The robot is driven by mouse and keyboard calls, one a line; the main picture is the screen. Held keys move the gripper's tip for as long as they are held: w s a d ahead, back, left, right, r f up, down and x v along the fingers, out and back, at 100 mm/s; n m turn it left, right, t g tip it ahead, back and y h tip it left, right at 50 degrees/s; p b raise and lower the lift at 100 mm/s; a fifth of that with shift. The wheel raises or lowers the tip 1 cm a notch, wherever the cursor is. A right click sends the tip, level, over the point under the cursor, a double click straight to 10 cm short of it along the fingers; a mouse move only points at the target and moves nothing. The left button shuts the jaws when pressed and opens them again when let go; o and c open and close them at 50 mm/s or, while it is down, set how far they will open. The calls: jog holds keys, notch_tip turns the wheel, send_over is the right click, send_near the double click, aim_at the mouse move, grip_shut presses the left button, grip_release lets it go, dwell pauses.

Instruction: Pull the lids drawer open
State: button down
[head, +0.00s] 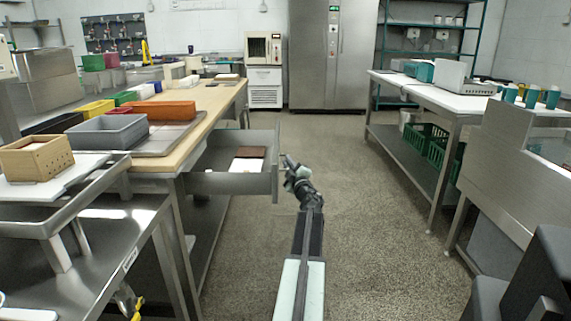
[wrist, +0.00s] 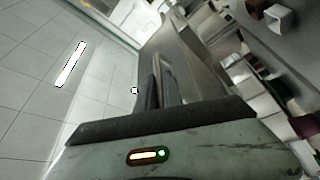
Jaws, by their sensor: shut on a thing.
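The steel lids drawer (head: 225,185) stands pulled well out from under the wood-topped table (head: 203,103) in the head view. A brown block (head: 250,152) and a white piece (head: 246,166) lie inside it. My gripper (head: 285,162) is at the outer face of the drawer front, shut on the drawer's handle; the handle itself is mostly hidden by the jaws.
A grey bin (head: 107,132) and an orange bin (head: 157,110) stand on the table. A steel bench (head: 440,100) is on the right, with green crates (head: 425,140) below. The speckled floor (head: 350,200) between is clear.

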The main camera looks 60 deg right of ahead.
jog(key=shift+w, duration=0.1)
jog(key=c, duration=1.8)
grip_release()
jog(key=shift+w, duration=0.15)
jog(key=shift+o, duration=0.2)
jog(key=b+v, duration=0.1)
jog(key=v, duration=0.7)
jog(key=shift+b, duration=0.3)
